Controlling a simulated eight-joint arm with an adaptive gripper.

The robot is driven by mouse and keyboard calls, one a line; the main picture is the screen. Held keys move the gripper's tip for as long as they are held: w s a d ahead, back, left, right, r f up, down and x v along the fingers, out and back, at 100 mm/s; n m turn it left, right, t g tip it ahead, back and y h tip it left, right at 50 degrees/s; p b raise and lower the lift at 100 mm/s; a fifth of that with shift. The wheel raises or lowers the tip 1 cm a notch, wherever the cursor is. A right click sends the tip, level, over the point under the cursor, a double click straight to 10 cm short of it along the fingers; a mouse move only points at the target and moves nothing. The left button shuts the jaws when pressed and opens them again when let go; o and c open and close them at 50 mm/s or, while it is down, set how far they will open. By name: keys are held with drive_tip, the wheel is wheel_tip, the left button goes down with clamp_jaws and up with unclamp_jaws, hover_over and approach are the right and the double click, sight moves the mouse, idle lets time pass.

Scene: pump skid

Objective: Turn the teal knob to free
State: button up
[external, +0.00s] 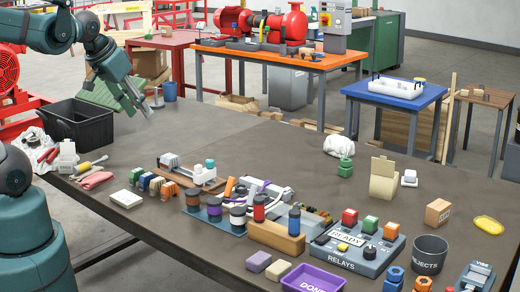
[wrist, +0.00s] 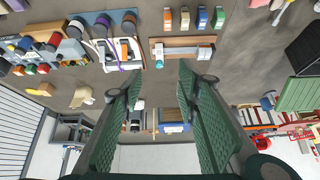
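The teal knob (external: 210,163) sits at the right end of a small grey and white fixture (external: 180,163) on a wooden base, in the middle-left of the dark table. In the wrist view the knob (wrist: 159,64) is small, at the lower left end of the fixture (wrist: 183,48). Any mark for the free position is too small to read. My gripper (external: 138,102) is above the table's back left, behind and to the left of the knob and apart from it. In the wrist view my gripper (wrist: 160,72) has its two green fingers spread with nothing between them.
A black bin (external: 75,125) stands at the left. Several small coloured blocks (external: 157,185) are in front of the fixture. A blue tray of jars (external: 215,217) and a white rack with cables (external: 268,192) lie to its right. The table behind the fixture is clear.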

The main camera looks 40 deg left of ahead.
drive_tip(key=w+m+g+p, duration=0.2)
drive_tip(key=w, duration=0.6)
drive_tip(key=m+g+p, duration=0.4)
drive_tip(key=m, duration=0.2)
approach(210, 161)
drive_tip(key=shift+s+a, duration=0.1)
drive_tip(key=shift+w+f, duration=0.25)
drive_tip(key=shift+f, duration=0.35)
drive_tip(key=shift+f, duration=0.2)
drive_tip(key=shift+f, duration=3.7)
drive_tip(key=c, duration=0.9)
